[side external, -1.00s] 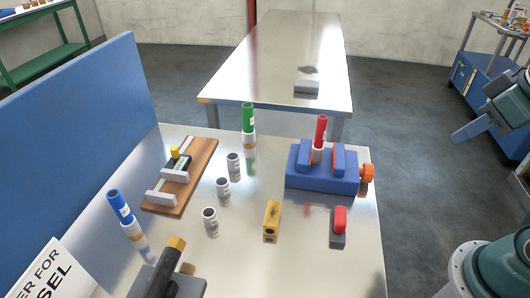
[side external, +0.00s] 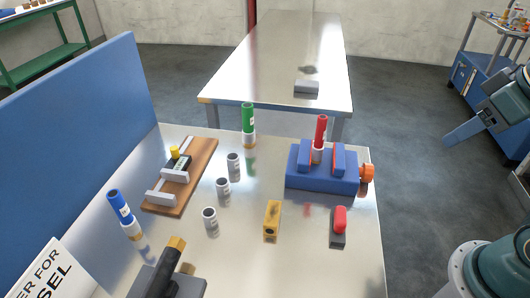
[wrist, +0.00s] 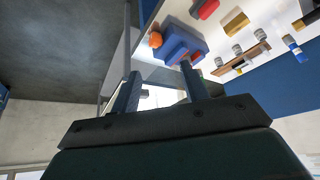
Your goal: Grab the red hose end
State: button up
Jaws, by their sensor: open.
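The red hose end (side external: 320,131) stands upright between the jaws of the blue vise (side external: 322,180) at the right back of the metal table. A white band shows at its lower part. The vise also shows in the wrist view (wrist: 178,42), with its orange knob (wrist: 156,40); the hose end there is mostly hidden by a finger. My gripper is at the right edge of the side external view, in the air off the table and well apart from the vise. In the wrist view its two fingers (wrist: 160,90) are apart with nothing between them.
The green hose end (side external: 248,118) and blue hose end (side external: 119,207) stand on the table (side external: 255,260). Several grey cylinders, a yellow block (side external: 272,220), a red-topped block (side external: 339,226) and a wooden board (side external: 196,180) are also there. A blue panel (side external: 75,150) borders the left.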

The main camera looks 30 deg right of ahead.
jog(key=w+a+r+m+g+y, duration=0.1)
jog(key=w+a+r+m, duration=0.1)
jog(key=w+m, duration=0.35)
jog(key=w+a+r+m+g+y, duration=0.1)
jog(key=w+a+r+m+y, duration=0.1)
jog(key=w+m, duration=0.35)
jog(key=w+d+f+m+g+y, duration=0.1)
jog(key=w+f+m+g, duration=0.2)
jog(key=w+m, duration=0.5)
jog(key=shift+w+d+f+y, duration=0.3)
jog(key=shift+w+f, duration=0.25)
jog(key=shift+w, duration=2.15)
jog(key=shift+f, duration=0.1)
send_near(316, 147)
jog(key=shift+w+a+f, duration=0.1)
jog(key=shift+w+a, duration=0.05)
jog(key=shift+a, duration=0.25)
jog(key=shift+w+a+f, duration=0.15)
jog(key=shift+a, duration=0.25)
jog(key=shift+x, duration=2.6)
